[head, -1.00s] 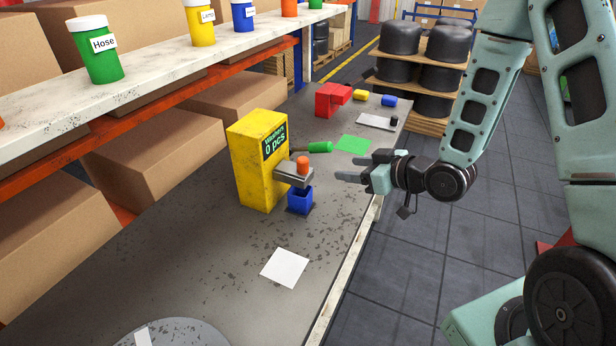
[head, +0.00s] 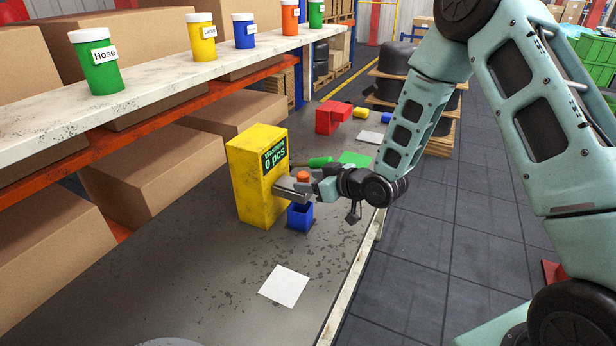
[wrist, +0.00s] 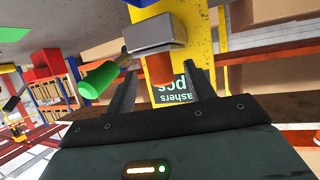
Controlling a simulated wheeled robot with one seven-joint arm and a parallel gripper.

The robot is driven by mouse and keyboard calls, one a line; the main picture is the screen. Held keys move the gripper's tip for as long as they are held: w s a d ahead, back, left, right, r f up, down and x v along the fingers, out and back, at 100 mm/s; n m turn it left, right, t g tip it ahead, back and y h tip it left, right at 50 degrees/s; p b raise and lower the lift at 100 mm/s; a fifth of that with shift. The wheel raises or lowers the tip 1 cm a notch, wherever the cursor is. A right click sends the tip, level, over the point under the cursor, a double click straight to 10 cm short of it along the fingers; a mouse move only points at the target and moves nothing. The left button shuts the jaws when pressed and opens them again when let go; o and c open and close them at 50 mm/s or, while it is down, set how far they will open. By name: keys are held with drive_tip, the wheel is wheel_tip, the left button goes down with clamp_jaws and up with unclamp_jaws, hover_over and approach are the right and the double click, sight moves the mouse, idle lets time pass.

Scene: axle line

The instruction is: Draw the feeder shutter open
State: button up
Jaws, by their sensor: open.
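The yellow feeder (head: 252,180) stands on the bench, with a dark sign reading "Washers 0 pcs". A grey metal shutter or chute piece (head: 284,194) sticks out of its front, and an orange knob (head: 303,176) stands on it. A blue bin (head: 300,217) sits below the grey piece. My gripper (head: 308,183) is at the feeder's front, close to the knob. In the wrist view the orange knob (wrist: 160,70) lies between the two open fingers (wrist: 160,92), with the grey piece (wrist: 153,33) beyond. Contact with the knob cannot be told.
A red block (head: 330,118) stands farther back. A white sheet (head: 284,286) lies on clear bench in front. A shelf with labelled jars runs along the left.

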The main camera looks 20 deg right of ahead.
drive_tip(key=shift+x, duration=0.75)
drive_tip(key=shift+c, duration=0.3)
drive_tip(key=c, duration=1.1)
drive_tip(key=shift+s+d, duration=1)
drive_tip(key=shift+d, duration=0.05)
drive_tip(key=shift+s+d+f, duration=0.1)
drive_tip(key=shift+s+d, duration=0.15)
drive_tip(key=o, duration=1.1)
drive_tip(key=shift+o, duration=0.2)
drive_tip(key=shift+s, duration=0.1)
